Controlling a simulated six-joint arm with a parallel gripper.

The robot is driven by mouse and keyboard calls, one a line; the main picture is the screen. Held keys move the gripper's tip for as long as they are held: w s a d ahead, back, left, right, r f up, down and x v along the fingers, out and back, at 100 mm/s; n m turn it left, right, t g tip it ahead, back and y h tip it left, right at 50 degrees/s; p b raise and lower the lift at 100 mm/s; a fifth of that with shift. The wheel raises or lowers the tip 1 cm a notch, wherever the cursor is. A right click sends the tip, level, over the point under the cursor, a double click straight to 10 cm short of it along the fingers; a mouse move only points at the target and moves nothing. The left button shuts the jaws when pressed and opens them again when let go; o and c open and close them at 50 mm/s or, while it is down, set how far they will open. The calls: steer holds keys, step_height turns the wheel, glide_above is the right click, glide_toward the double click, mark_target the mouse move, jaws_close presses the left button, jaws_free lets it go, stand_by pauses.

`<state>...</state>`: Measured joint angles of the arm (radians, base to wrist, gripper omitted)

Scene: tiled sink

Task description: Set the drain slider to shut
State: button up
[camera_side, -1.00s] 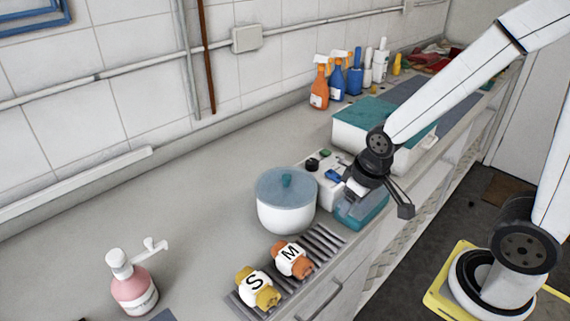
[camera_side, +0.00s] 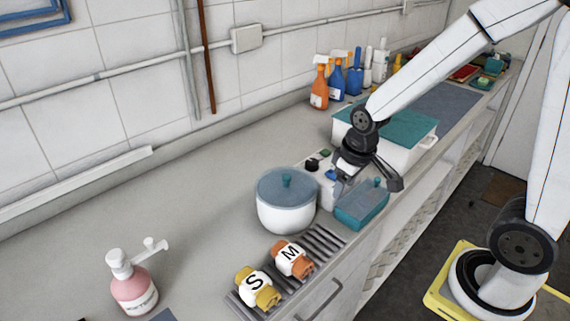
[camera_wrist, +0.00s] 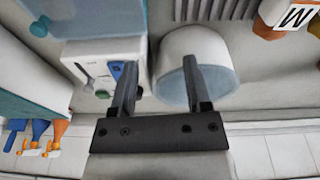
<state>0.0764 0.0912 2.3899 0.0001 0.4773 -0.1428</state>
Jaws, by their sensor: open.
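A white control box (camera_side: 325,175) stands between the pot and the large teal-lidded box. In the wrist view its face (camera_wrist: 104,52) carries a blue part (camera_wrist: 117,70), a narrow slot with a small grey piece (camera_wrist: 87,80), and a green knob (camera_wrist: 102,94). No label reading drain or shut is legible, so I cannot tell which marking is shut. My gripper (camera_wrist: 160,66) is open and empty above the box's pot side. In the wrist view its left finger lies beside the blue part; contact cannot be told. In the side view my gripper (camera_side: 368,178) partly hides the box.
A white pot with a blue lid (camera_side: 286,200) stands close beside the control box. A small teal container (camera_side: 362,205) sits at the front edge. The large teal-lidded box (camera_side: 395,130) is behind. S and M valves (camera_side: 275,272) lie on a rack in front.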

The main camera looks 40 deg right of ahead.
steer(key=shift+n+g, duration=0.5)
steer(key=w+d, duration=0.1)
steer(key=w+d+r, duration=0.1)
steer(key=w+d, duration=0.3)
steer(key=shift+w+r, duration=0.2)
steer(key=shift+r, duration=0.15)
steer(key=shift+n+g, duration=0.5)
steer(key=shift+n, duration=0.3)
steer(key=w+d, duration=0.1)
steer(key=d, duration=0.1)
steer(key=w+d+r, duration=0.1)
steer(key=w+d, duration=0.1)
steer(key=d, duration=0.1)
steer(key=w+d+r, duration=0.1)
steer(key=d, duration=0.1)
steer(key=shift+w+d, duration=0.3)
steer(key=shift+d, duration=0.05)
steer(key=shift+w+d, duration=0.15)
steer(key=shift+d, duration=0.3)
steer(key=shift+f, duration=0.1)
steer(key=shift+f, duration=3.75)
jaws_close()
